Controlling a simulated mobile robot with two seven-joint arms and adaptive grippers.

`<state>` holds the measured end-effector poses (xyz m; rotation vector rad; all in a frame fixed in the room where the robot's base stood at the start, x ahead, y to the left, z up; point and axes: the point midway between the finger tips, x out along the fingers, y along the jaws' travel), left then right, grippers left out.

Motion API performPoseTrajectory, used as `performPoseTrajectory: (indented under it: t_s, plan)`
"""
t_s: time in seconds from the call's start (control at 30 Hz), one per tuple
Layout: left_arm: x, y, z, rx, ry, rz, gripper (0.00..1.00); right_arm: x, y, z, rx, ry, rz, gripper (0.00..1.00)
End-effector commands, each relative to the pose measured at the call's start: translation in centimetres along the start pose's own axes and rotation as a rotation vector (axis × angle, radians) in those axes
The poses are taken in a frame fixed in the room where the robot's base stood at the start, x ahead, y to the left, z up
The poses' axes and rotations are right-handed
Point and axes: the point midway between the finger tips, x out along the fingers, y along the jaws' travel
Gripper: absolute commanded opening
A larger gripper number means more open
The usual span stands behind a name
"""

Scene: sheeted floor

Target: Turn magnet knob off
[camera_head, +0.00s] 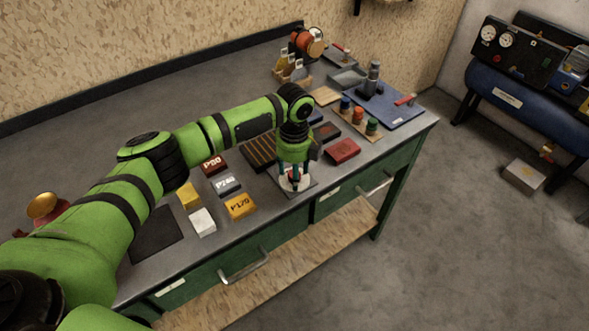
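My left arm reaches over the workbench (62,130) from the left. Its gripper (294,180) points straight down at the bench's front edge, over a small device on a grey plate (310,187). A small red and whitish part, which looks like the magnet knob (295,183), shows between the fingertips. The fingers appear to stand on either side of it, but I cannot tell whether they touch it. The gripper body hides the top of the device, and the knob's setting is too small to read. My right gripper is not in view.
Sanding blocks, including an orange one (240,206) and a white one (203,222), lie left of the gripper. A red block (342,151) lies close on the right. A wooden rack with coloured knobs (358,124) and a blue mat (400,108) are farther right.

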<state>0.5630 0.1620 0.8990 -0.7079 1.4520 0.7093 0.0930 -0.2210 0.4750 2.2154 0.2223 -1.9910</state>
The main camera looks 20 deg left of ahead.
Motion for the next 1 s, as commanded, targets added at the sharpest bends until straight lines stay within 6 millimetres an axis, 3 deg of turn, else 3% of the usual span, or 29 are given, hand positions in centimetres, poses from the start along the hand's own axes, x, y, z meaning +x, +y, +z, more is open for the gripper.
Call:
performPoseTrajectory:
  t_s: [0.13,0.27,0.3,0.57,1.0]
  plan:
    - [0.0,0.0,0.0,0.0,0.0,0.0,0.56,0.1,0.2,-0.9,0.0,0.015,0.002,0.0]
    - [0.0,0.0,0.0,0.0,0.0,0.0,0.04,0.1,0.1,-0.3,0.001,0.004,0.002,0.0]
    - [0.0,0.0,0.0,0.0,0.0,0.0,0.0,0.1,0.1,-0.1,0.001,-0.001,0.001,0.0]
    - [0.0,0.0,0.0,-0.009,0.0,0.0,0.0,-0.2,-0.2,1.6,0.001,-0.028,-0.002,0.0]
    - [-0.3,0.0,-0.1,-0.235,0.004,0.002,0.0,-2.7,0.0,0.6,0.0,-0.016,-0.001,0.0]
